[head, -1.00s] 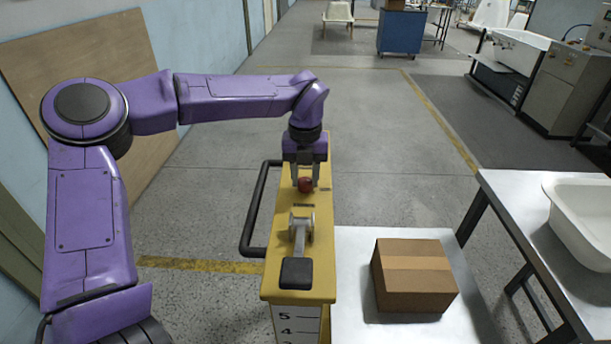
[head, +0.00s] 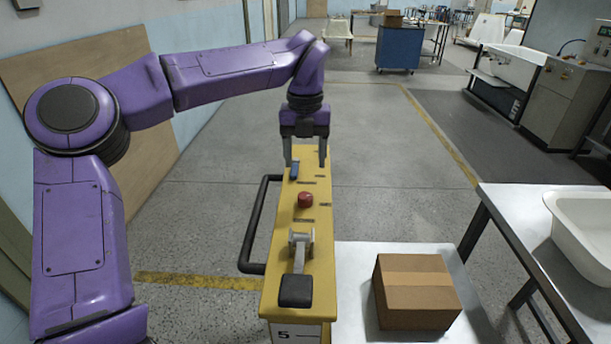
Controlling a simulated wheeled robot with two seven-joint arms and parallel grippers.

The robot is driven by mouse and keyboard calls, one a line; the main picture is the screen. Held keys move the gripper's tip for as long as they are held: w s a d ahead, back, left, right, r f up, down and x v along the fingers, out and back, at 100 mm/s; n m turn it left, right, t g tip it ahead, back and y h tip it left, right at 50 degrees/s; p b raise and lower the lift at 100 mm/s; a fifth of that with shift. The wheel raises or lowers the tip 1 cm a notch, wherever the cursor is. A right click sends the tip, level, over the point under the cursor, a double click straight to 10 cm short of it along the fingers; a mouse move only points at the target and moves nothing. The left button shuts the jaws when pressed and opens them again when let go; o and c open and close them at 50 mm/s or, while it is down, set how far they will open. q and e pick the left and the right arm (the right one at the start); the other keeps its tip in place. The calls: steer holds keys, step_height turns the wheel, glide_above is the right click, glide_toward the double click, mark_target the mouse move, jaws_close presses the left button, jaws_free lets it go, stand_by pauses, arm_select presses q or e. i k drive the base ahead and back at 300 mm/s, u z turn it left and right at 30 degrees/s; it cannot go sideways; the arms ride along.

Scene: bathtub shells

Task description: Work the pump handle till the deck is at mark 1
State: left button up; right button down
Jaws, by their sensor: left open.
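A yellow column (head: 268,287) stands in the middle of the head view. On its top are a grey lever with a black pad (head: 296,291) pointing toward me, a red knob (head: 305,200) and a small blue piece (head: 294,171). I take the lever for the pump handle. My left gripper (head: 307,163) is open and empty over the column's far end, beyond the red knob and close to the blue piece. A scale (head: 285,335) on the near face shows a 5; lower marks are cut off. The metal deck (head: 383,257) bears a cardboard box (head: 417,290). My right gripper is out of view.
A black bar handle (head: 247,233) sticks out from the column's left side. A metal table (head: 506,202) with a white tub (head: 585,232) stands at the right. A blue cabinet (head: 397,50) stands far back. The floor beyond the column is clear.

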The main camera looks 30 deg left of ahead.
mark_target(296, 289)
steer(key=k, duration=1.5)
